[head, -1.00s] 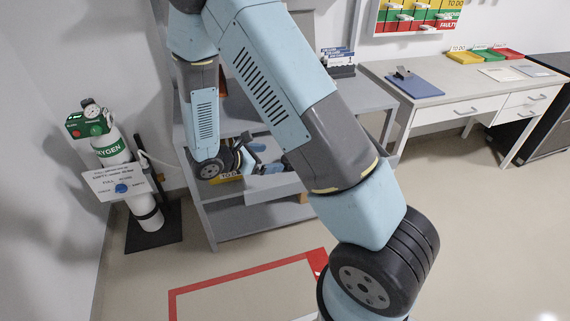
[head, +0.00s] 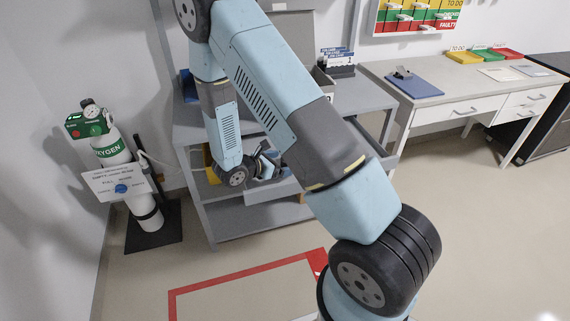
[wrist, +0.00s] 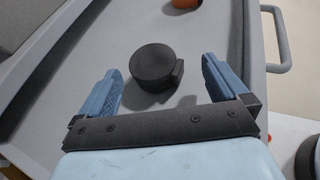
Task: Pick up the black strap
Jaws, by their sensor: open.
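The black strap (wrist: 152,65), a round coiled roll with a short end at its right side, lies on the grey floor of an open drawer (wrist: 85,55) in the wrist view. My gripper (wrist: 161,72) is open, with one blue finger to the left and one to the right of the strap. Nothing is between the fingers in a grip. The strap appears just beyond the fingertips; the exact height gap cannot be told. In the head view my gripper (head: 268,165) is over the drawer, and the strap cannot be made out.
An orange object (wrist: 186,2) lies deeper in the drawer. The drawer has raised walls and a handle (wrist: 284,38) at right. In the head view, an oxygen cylinder (head: 112,150) stands left of the grey shelf unit (head: 240,228), and a desk (head: 470,85) stands right.

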